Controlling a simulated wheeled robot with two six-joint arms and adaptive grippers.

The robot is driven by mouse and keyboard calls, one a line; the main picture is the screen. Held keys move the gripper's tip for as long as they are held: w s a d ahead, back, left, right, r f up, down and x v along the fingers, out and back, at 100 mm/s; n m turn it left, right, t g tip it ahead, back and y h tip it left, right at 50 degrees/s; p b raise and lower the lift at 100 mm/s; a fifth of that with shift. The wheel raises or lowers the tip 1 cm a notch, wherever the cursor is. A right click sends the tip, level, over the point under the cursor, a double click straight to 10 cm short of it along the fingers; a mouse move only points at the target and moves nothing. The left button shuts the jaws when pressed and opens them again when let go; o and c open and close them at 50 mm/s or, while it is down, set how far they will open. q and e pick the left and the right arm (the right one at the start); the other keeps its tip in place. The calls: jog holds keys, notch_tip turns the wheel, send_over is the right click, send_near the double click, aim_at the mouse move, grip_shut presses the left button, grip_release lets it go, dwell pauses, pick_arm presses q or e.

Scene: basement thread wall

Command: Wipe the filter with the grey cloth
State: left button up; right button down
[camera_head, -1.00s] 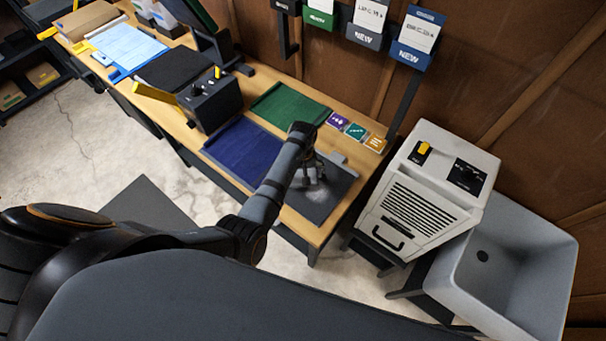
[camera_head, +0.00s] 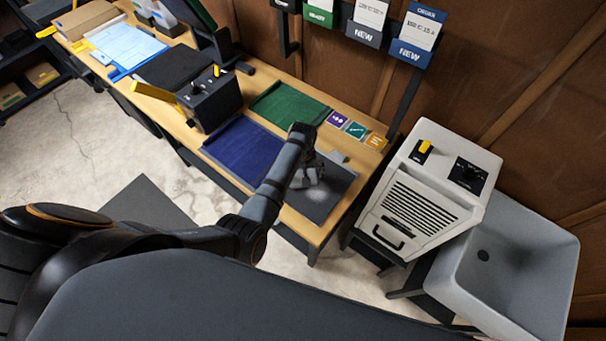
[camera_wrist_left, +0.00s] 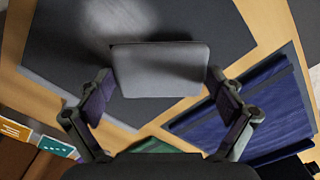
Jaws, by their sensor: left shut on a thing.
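The filter (camera_head: 342,180) is a flat dark grey panel lying at the right end of the workbench, with a pale dusty patch on it. In the left wrist view the filter (camera_wrist_left: 50,55) fills the upper middle, with the pale patch near its top. My left gripper (camera_head: 307,176) is over the filter, pointing down. In the left wrist view my left gripper (camera_wrist_left: 160,84) is shut on the grey cloth (camera_wrist_left: 160,68), a flat grey pad between its fingers. Whether the cloth touches the filter is hard to tell. My right gripper is not in view.
Blue (camera_head: 242,150) and green (camera_head: 289,106) mats lie left of and behind the filter. Small coloured cards (camera_head: 356,130) line the bench's back edge. A pale machine (camera_head: 425,190) and a grey sink (camera_head: 510,265) stand to the right. A black box (camera_head: 210,101) stands on the bench.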

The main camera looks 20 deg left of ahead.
pick_arm(q)
jog(key=shift+f, duration=0.45)
